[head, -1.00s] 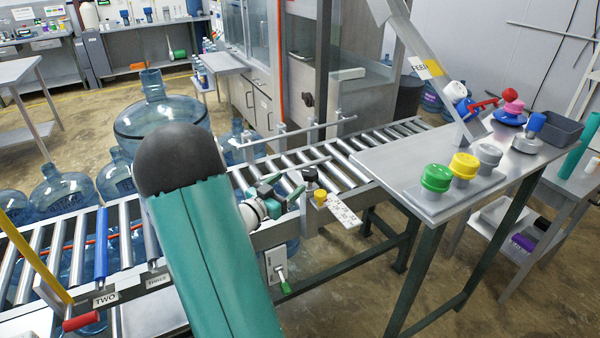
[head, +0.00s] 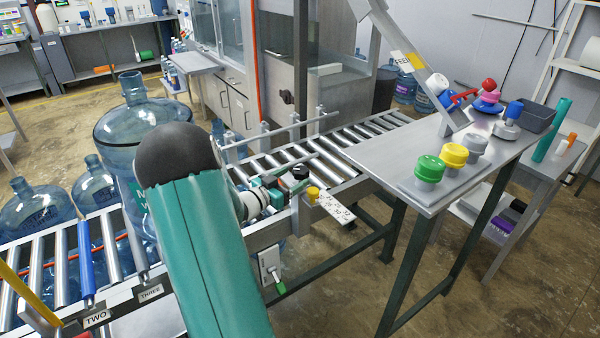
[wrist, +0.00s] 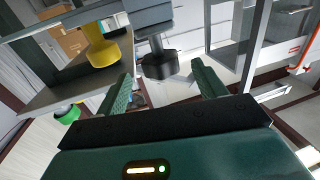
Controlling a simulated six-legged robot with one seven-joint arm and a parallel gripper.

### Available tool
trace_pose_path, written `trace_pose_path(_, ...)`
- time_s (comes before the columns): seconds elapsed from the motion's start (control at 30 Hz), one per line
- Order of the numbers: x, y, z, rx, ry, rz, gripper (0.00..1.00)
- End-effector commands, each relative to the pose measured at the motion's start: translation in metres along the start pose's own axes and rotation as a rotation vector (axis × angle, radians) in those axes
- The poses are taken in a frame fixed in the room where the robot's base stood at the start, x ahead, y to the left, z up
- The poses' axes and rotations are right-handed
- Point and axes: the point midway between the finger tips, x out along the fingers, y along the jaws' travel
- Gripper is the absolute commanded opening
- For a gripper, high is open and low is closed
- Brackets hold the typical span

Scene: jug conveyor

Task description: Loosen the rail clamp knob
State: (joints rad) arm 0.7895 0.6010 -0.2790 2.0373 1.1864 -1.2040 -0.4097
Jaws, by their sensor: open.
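A black knob (head: 299,172) sits by the conveyor's side rail, beside a yellow knob (head: 313,194) at a numbered scale plate (head: 335,208). No label shows which is the clamp knob. My gripper (head: 276,190), with green fingers, is at the left of the black knob in the head view, partly behind my arm. In the wrist view, the black knob (wrist: 160,66) on its grey stem stands between the spread fingers of my gripper (wrist: 163,80), near their tips. The yellow knob (wrist: 101,50) is left of it, outside the fingers. I cannot tell whether a finger touches the black knob.
A steel table (head: 410,185) with green, yellow and grey caps stands right of the scale. The roller conveyor (head: 345,145) runs behind the knobs. A large blue jug (head: 135,125) stands behind my arm.

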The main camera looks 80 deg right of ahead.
Motion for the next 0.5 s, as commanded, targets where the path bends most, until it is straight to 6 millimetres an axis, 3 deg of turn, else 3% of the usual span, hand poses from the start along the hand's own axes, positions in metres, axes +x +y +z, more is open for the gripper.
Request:
trace_pose_path(0.2,0.035,-0.001,0.0,0.0,0.001,0.003,0.7)
trace_pose_path(0.5,0.046,-0.004,0.0,0.0,0.0,-0.001,0.7)
